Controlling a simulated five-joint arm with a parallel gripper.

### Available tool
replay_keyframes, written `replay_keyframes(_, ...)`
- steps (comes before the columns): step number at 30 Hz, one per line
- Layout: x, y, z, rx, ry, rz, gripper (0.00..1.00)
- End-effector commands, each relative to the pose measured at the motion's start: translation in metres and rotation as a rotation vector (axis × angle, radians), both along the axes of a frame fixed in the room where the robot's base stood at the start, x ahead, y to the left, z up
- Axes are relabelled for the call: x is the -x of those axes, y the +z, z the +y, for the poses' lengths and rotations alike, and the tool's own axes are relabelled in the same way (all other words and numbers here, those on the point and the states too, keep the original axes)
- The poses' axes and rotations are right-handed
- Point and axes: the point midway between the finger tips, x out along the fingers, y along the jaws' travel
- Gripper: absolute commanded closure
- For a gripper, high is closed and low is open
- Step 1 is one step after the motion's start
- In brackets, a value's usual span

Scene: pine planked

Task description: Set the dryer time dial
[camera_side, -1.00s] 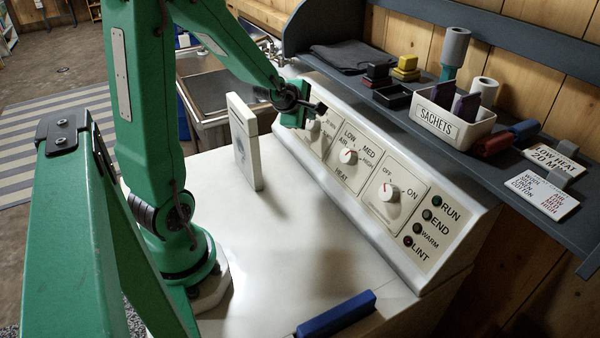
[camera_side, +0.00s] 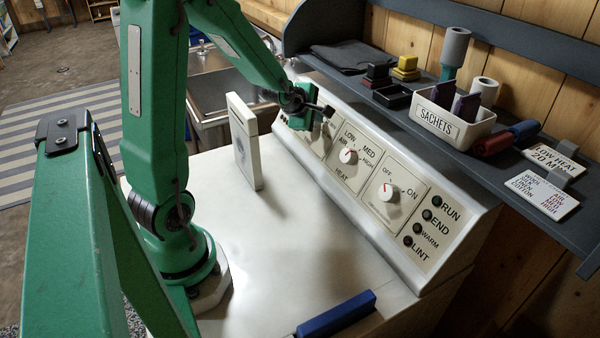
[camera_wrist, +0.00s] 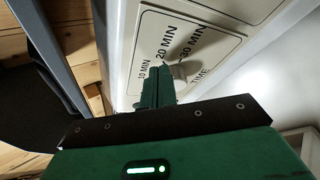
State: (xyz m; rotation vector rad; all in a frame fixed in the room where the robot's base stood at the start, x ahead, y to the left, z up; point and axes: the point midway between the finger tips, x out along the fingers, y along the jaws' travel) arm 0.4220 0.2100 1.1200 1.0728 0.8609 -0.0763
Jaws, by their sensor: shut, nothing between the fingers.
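The dryer's control panel (camera_side: 368,180) slopes along the back of the white top. Its time dial (camera_wrist: 181,70) shows in the wrist view as a pale knob, partly behind my fingers, with 10, 20 and 30 MIN marks and the word TIME around it. My gripper (camera_wrist: 158,74) is shut and empty, its tips right beside the knob; I cannot tell if they touch it. In the side view my gripper (camera_side: 326,110) covers most of the time dial. The knob's pointer is hidden. A card (camera_side: 550,158) on the shelf reads LOW HEAT 20 MIN.
The heat dial (camera_side: 348,156) and the OFF/ON dial (camera_side: 388,191) are to the right on the panel. A white upright block (camera_side: 243,140) stands close left of my gripper. A SACHETS bin (camera_side: 452,123) is on the shelf. A blue-handled tool (camera_side: 336,313) lies at the front.

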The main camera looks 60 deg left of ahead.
Motion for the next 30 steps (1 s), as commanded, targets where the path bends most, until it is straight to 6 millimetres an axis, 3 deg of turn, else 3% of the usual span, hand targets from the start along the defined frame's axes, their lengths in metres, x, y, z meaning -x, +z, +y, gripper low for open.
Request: replay_keyframes(30, 0.0019, -0.0031, 0.0017, -0.001, 0.003, 0.003, 1.0)
